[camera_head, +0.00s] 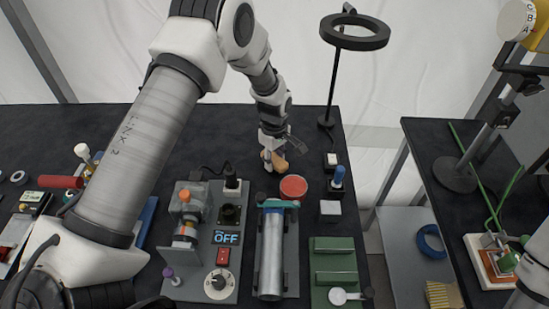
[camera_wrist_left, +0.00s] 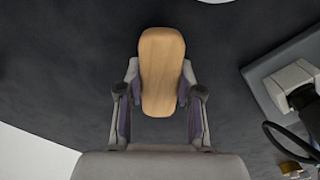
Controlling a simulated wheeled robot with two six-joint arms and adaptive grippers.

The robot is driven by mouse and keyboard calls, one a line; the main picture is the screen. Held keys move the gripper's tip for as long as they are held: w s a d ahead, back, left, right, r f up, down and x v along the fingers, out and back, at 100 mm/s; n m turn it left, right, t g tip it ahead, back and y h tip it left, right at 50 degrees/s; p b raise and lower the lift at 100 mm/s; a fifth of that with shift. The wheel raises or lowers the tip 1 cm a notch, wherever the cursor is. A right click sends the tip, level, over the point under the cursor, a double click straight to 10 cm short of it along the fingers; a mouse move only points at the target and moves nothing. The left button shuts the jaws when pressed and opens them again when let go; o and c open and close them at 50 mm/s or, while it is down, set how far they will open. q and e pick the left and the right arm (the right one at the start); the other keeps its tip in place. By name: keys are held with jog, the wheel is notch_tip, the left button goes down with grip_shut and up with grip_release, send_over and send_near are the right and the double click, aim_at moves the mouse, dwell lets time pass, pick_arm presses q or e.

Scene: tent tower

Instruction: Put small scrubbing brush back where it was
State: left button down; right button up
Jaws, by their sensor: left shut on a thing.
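The small scrubbing brush (camera_wrist_left: 161,75) shows in the left wrist view as a light wooden, rounded oblong body. My left gripper (camera_wrist_left: 157,100) is shut on it, one finger on each long side. In the head view the brush (camera_head: 278,163) is a small tan shape at the fingertips of my left gripper (camera_head: 270,152), over the dark table top near its back edge. The bristles are hidden. I cannot tell whether the brush touches the table. My right gripper is not clearly in view.
A red round dish (camera_head: 293,187) lies just in front of the brush. A ring lamp (camera_head: 354,32) stands behind to the right. A grey panel (camera_head: 211,283) with switches and a metal cylinder (camera_head: 271,255) are nearer. Dark table (camera_head: 240,128) is bare left of the gripper.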

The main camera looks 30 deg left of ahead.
aim_at(275, 158)
pick_arm(q)
jog(key=shift+f, duration=0.1)
jog(key=c, duration=0.7)
grip_release()
jog(key=shift+c, duration=0.2)
jog(key=shift+r, duration=0.45)
notch_tip(275, 158, up, 12)
jog(key=b, duration=0.3)
jog(key=shift+f, duration=0.25)
jog(key=shift+w, duration=0.1)
